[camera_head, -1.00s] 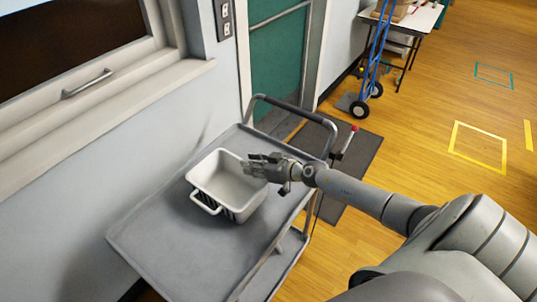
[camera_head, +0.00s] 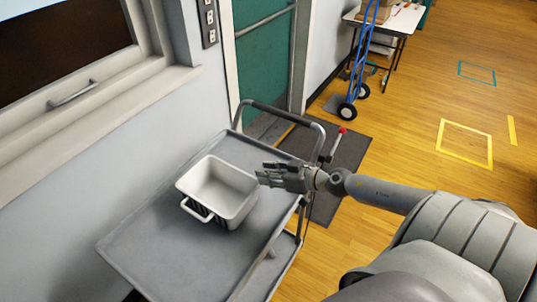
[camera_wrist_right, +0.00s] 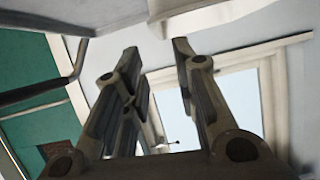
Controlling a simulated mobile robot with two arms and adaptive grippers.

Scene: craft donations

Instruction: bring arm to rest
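My right gripper (camera_head: 262,174) is beside the right rim of a white bin (camera_head: 232,183), with its fingertips close to that rim in the picture. I cannot tell whether they touch it. In the right wrist view, the two fingers of the gripper (camera_wrist_right: 155,50) stand apart with nothing between them, so it is open and empty. The bin stands upright on the grey top of a cart (camera_head: 150,243). The bin's visible inside looks empty. My left gripper is not in view.
The cart's handle (camera_head: 283,112) rises at its far end by a green door (camera_head: 264,60). A window sill (camera_head: 100,125) and wall run along the left. A blue hand truck (camera_head: 358,65) and a table (camera_head: 400,18) stand farther back. Wooden floor on the right is open.

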